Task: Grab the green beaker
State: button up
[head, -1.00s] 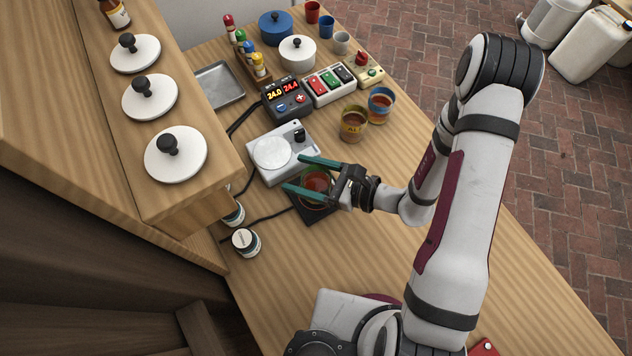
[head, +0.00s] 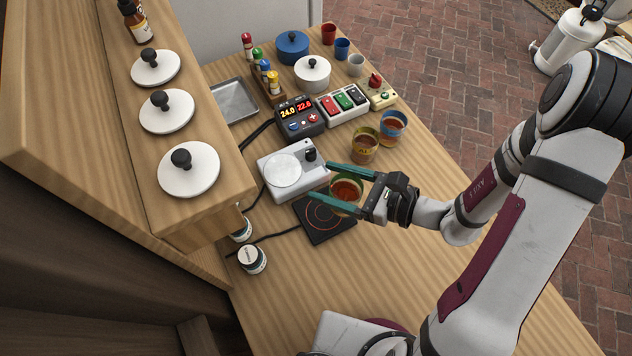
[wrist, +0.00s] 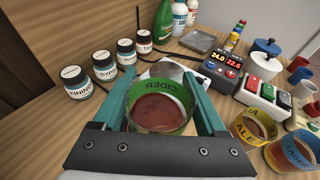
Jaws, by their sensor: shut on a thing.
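The green beaker (head: 345,190) is a clear vessel with a green band and reddish-brown liquid inside. In the wrist view the green beaker (wrist: 160,110) shows the word CIDER on its band, between the two teal fingers. My gripper (head: 342,186) is shut on it, one finger on each side. In the head view the beaker is at the right edge of the black hot plate (head: 325,222), whose red ring shows uncovered. It looks lifted, but its height is hard to tell.
A grey stirrer with a white disc (head: 284,170) stands just behind the hot plate. A yellow ALE beaker (head: 364,148) and a blue LAGER beaker (head: 393,126) stand to the right. A controller (head: 300,116) and switch box (head: 343,103) are behind. Bare table (head: 300,285) lies in front.

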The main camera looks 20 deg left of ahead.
jog(key=d+r, duration=0.4)
jog(key=d, duration=0.4)
jog(key=shift+w+r, duration=0.4)
dwell(1.1)
